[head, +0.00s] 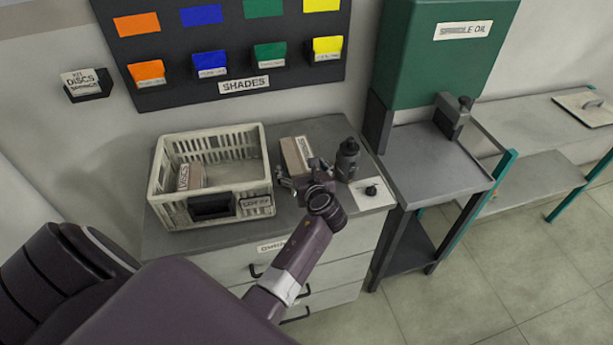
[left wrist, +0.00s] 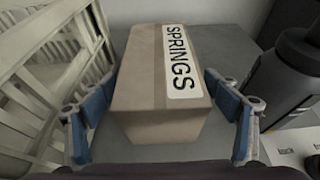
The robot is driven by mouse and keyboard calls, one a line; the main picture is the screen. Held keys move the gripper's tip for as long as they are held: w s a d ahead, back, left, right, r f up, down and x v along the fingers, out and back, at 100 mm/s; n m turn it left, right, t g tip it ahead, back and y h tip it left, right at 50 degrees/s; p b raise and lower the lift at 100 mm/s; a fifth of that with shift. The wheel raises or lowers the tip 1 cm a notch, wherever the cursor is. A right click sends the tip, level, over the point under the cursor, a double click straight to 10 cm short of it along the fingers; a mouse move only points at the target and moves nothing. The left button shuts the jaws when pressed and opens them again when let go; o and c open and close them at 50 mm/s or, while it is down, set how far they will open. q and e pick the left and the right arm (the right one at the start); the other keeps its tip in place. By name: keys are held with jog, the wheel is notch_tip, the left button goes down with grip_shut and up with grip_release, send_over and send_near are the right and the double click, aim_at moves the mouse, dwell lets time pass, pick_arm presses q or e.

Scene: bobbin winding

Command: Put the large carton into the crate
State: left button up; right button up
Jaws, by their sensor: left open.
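The brown carton labelled SPRINGS (head: 293,152) stands on the grey cabinet top, just right of the crate. It fills the middle of the left wrist view (left wrist: 160,90). My left gripper (head: 304,180) is open at the near end of this carton. In the left wrist view its blue-padded fingers (left wrist: 158,112) stand on either side of the carton, with gaps visible. The cream slatted crate (head: 262,168) is to the left, with a smaller labelled carton (head: 190,176) inside at its left. My right gripper is not in view.
A dark bottle (head: 347,160) stands close to the right of the carton, beside a white card with a black knob (head: 371,191). The crate's right side has free room inside. A shades board (head: 225,45) hangs behind, and a green oil tank (head: 440,65) stands right.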

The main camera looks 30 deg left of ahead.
pick_arm(q)
jog(key=b+v, duration=0.1)
jog(key=v, duration=0.9)
